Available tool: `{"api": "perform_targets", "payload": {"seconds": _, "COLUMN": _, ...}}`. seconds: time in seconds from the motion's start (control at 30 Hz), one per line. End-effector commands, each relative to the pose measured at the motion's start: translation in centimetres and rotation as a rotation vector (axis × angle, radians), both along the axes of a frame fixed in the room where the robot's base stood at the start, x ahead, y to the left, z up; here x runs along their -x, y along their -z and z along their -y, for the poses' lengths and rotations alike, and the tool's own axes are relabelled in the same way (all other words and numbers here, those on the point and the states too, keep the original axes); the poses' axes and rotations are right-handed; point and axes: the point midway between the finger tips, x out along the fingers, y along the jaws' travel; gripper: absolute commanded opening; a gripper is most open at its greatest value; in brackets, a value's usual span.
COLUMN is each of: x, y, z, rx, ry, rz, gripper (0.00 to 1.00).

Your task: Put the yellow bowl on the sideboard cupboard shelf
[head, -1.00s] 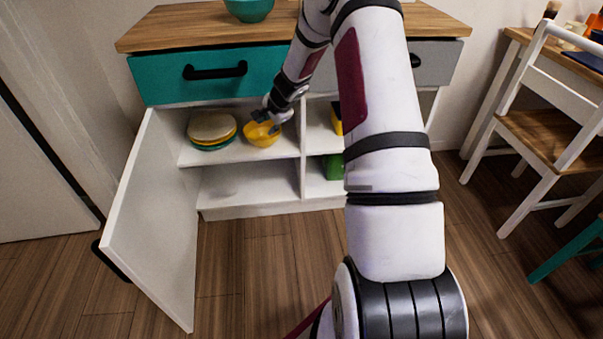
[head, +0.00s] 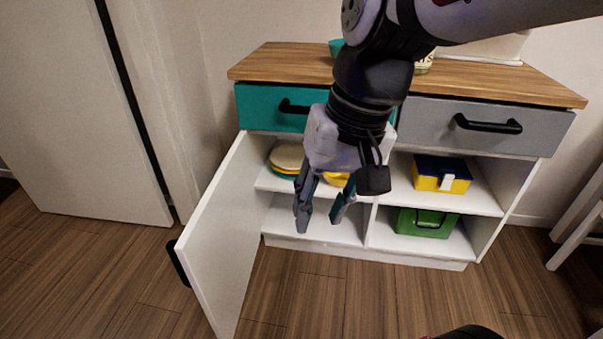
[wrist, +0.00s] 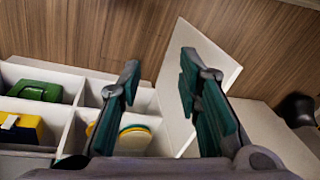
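The yellow bowl (head: 336,179) sits on the upper left shelf (head: 268,182) of the white sideboard, partly hidden behind my gripper in the head view. A small yellow patch of it shows in the wrist view (wrist: 90,128). A stack of plates (head: 287,158) stands on the same shelf to the bowl's left; it also shows in the wrist view (wrist: 135,138). My gripper (head: 318,222) is out in front of the cupboard, pointing down, with its fingers apart and nothing between them.
The white cupboard door (head: 222,235) stands open to the left of my gripper. A yellow and blue box (head: 441,174) and a green box (head: 425,222) stand in the right compartments. A teal bowl (head: 336,47) is on the wooden top.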

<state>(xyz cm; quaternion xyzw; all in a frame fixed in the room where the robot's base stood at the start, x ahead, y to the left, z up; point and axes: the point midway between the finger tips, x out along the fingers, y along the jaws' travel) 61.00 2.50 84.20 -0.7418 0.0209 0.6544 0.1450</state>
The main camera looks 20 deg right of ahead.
Motion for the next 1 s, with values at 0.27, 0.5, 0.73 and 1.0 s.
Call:
{"api": "perform_targets", "payload": {"seconds": 0.27, "x": 11.4, "y": 0.9, "z": 1.5, "rx": 0.138, "ry": -0.169, "rz": -0.086, "gripper": 0.32}}
{"api": "perform_targets", "payload": {"seconds": 0.5, "x": 14.0, "y": 1.5, "z": 2.3, "rx": 0.175, "ry": -0.203, "rz": -0.115, "gripper": 0.32}}
{"api": "perform_targets", "payload": {"seconds": 0.73, "x": 14.0, "y": 1.5, "z": 2.3, "rx": 0.174, "ry": -0.203, "rz": -0.114, "gripper": 0.32}}
{"api": "perform_targets", "payload": {"seconds": 1.0, "x": 14.0, "y": 1.5, "z": 2.3, "rx": 0.173, "ry": -0.202, "rz": -0.113, "gripper": 0.32}}
